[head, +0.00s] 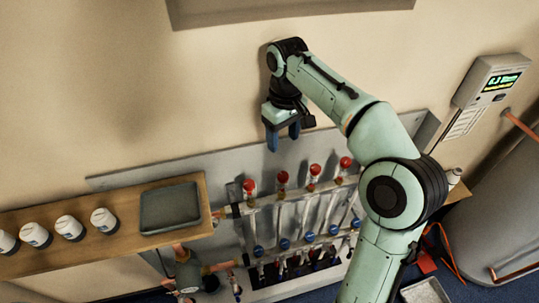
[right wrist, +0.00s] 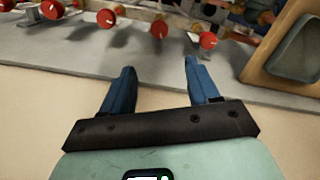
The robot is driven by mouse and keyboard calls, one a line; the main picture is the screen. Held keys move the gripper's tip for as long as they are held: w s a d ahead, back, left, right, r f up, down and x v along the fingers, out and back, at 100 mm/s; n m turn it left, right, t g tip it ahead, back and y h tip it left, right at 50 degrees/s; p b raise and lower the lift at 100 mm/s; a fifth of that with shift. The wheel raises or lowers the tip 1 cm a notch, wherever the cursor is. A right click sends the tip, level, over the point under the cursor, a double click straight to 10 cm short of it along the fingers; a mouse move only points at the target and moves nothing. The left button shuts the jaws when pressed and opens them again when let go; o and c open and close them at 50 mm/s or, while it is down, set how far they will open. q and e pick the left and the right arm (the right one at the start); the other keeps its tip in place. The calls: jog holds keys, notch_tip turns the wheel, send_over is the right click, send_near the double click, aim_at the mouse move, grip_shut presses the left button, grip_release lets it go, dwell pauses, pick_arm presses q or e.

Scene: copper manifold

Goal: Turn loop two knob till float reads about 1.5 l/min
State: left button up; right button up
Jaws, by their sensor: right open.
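My right gripper (head: 283,143) is open and empty, fingers pointing down, in front of the wall above the manifold. Its two blue fingers also show apart in the right wrist view (right wrist: 157,70), with nothing between them. A row of several red knobs tops the manifold's clear flow tubes. The second from the left in the head view is a red knob (head: 282,178) below the gripper and apart from it; it appears to be this knob (right wrist: 159,28) in the right wrist view. No label shows which is loop two. The floats are too small to read.
Blue knobs (head: 284,244) line the lower manifold. A wooden shelf (head: 150,241) at left holds a dark tray (head: 170,208) and white jars (head: 104,220). A display box (head: 490,82) hangs at right, above a grey tank (head: 500,215). The wall around the gripper is clear.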

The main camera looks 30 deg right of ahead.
aim_at(283, 175)
jog(key=f, duration=0.4)
jog(key=s+f+b, duration=0.1)
jog(key=f, duration=0.3)
jog(key=f+b, duration=0.1)
jog(key=f, duration=0.3)
jog(key=shift+s, duration=0.25)
jog(key=shift+w+f+b, duration=0.1)
jog(key=shift+f+b, duration=0.2)
jog(key=shift+f, duration=0.35)
pick_arm(q)
jog(key=s+f, duration=0.2)
jog(key=s, duration=0.1)
jog(key=s+f, duration=0.1)
jog(key=shift+s+f, duration=0.25)
jog(key=shift+s, duration=0.1)
pick_arm(e)
jog(key=c, duration=1)
pick_arm(q)
jog(key=shift+w+r, duration=0.1)
pick_arm(e)
jog(key=shift+c, duration=0.2)
